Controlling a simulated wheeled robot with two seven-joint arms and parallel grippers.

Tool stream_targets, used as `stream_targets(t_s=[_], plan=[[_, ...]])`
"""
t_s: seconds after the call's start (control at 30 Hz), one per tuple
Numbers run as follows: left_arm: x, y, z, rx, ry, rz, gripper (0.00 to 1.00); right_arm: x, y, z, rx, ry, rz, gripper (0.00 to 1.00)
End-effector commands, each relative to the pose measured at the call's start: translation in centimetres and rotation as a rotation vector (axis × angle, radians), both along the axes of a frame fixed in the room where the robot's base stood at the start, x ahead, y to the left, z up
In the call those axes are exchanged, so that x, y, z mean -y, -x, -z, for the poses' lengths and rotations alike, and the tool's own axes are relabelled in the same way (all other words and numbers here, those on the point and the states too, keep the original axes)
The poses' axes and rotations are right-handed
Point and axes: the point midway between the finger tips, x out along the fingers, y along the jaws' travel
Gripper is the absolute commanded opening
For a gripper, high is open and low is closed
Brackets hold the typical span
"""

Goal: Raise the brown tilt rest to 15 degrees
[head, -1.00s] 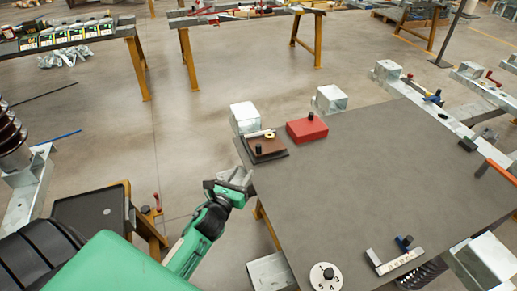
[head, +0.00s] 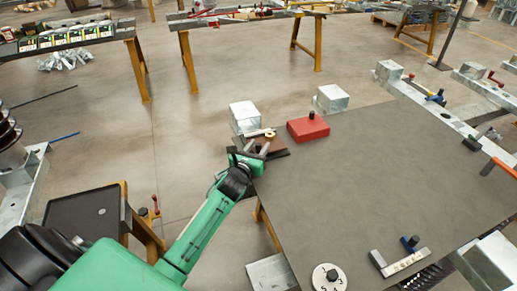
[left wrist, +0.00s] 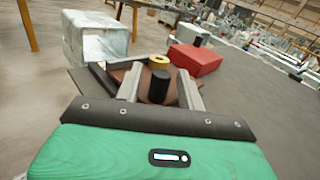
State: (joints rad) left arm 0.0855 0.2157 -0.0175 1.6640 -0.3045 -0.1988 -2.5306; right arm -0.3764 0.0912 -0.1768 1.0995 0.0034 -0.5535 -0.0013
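The brown tilt rest (head: 278,145) sits at the far left corner of the grey table, on a dark base. It also shows in the left wrist view (left wrist: 146,94), where its plate looks nearly flat. A black knob (left wrist: 159,86) stands up from it, with a yellow ring (left wrist: 158,61) behind. My left gripper (head: 258,150) is over the near left part of the rest. In the left wrist view its two fingers stand apart on either side of the black knob, with gaps, so it is open. My right gripper is not in view.
A red block with a black knob (head: 308,128) stands right of the rest. Pale metal blocks (head: 244,115) stand behind the corner. A white numbered dial (head: 328,278) and a metal bar with a blue knob (head: 404,262) lie at the near edge. The table's middle is clear.

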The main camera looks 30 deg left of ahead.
Motion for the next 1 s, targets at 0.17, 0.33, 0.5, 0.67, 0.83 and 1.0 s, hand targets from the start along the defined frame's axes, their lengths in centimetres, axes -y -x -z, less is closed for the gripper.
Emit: stream_targets(t_s=[0.17,0.33,0.5,0.67,0.83,1.0], plan=[[0.0,-0.6,0.0,0.000,0.000,0.000,0.39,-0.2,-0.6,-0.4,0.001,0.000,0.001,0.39],[0.0,-0.7,0.0,0.000,0.000,0.000,0.39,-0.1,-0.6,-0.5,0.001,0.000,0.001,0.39],[0.0,-0.6,0.0,0.000,0.000,0.000,0.25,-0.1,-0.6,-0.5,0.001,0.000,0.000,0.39],[-0.1,-0.6,0.0,0.000,0.000,0.000,0.00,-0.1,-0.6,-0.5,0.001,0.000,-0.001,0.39],[-0.1,-0.6,-0.1,-0.001,0.002,0.000,0.00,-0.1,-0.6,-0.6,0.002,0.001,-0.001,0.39],[-0.2,-0.7,-0.5,-0.016,0.015,0.000,0.00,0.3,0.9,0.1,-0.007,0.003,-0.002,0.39]])
